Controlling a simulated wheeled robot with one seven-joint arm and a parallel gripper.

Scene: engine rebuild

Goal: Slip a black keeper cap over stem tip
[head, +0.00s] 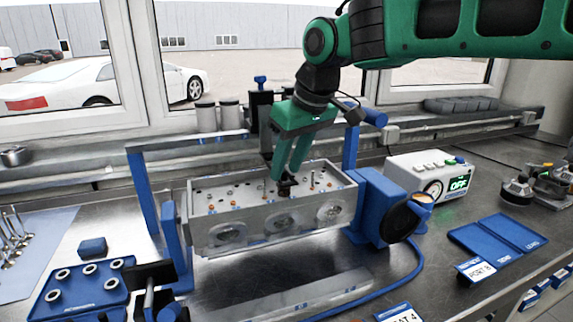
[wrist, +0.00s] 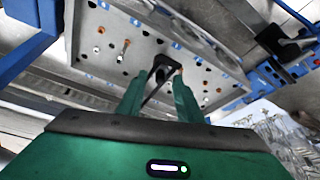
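My gripper (head: 285,181) points down over the top face of the grey cylinder head (head: 205,236). The black keeper cap (head: 286,188) shows at its fingertips, low over the face. In the wrist view, the cap (wrist: 163,70) sits between the two green fingertips (wrist: 158,82), which appear closed on it. Valve stems stand up from the face; one stem (head: 312,179) is right of the gripper, and a copper-coloured one (wrist: 125,46) shows in the wrist view. The fingers and cap hide what lies directly beneath, so I cannot tell whether the cap touches a stem.
A blue stand (head: 170,240) frames the head. A blue tray (head: 75,292) of ring-shaped parts lies at front left. A white box reading OFF (head: 430,180) stands at right, with blue labelled trays (head: 497,240) in front. A blue cable crosses the bench.

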